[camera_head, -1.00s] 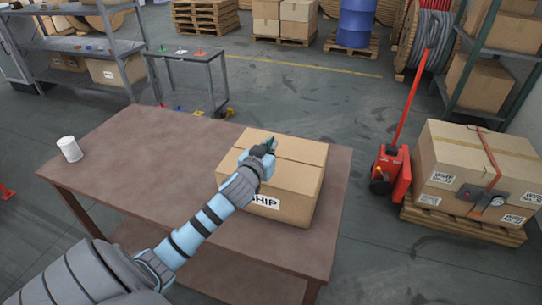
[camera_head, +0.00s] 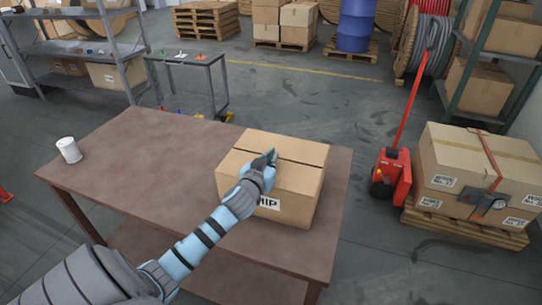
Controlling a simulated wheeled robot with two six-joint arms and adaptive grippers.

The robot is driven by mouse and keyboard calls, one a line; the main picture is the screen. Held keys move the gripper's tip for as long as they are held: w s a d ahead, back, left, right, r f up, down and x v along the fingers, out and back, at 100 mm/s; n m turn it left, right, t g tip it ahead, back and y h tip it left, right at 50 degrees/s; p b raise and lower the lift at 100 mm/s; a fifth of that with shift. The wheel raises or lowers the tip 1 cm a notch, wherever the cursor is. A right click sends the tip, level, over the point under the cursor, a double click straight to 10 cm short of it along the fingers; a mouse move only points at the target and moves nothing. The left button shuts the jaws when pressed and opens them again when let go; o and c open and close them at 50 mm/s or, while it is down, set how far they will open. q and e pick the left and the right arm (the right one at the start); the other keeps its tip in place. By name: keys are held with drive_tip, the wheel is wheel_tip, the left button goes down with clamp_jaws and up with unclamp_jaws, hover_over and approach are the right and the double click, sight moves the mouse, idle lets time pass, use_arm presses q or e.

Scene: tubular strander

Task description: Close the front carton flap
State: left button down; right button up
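The carton (camera_head: 305,185) sits on the brown table (camera_head: 150,160), with a partly hidden label ending in "IP" on its front side. Its top flaps lie about flat, with a dark seam between the front flap (camera_head: 298,177) and the rear flap (camera_head: 290,145). My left gripper (camera_head: 270,157) is over the top of the carton, near the seam, and covers part of the front flap. Its fingers are small and seen from behind, so whether they are open or shut is unclear. Contact with the flap cannot be made out. My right gripper is not in view.
A white cup (camera_head: 69,150) stands at the table's left end. A red pallet jack (camera_head: 392,172) and a strapped carton on a pallet (camera_head: 475,180) stand to the right. A grey cart (camera_head: 190,80) stands behind.

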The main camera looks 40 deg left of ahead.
use_arm(q)
wheel_tip(320, 180, up, 5)
drive_tip(key=p, duration=0.5)
drive_tip(key=v, duration=0.3)
drive_tip(key=shift+f, duration=0.35)
drive_tip(key=v, duration=0.6)
drive_tip(key=shift+s+r, duration=0.35)
drive_tip(key=shift+d, duration=0.15)
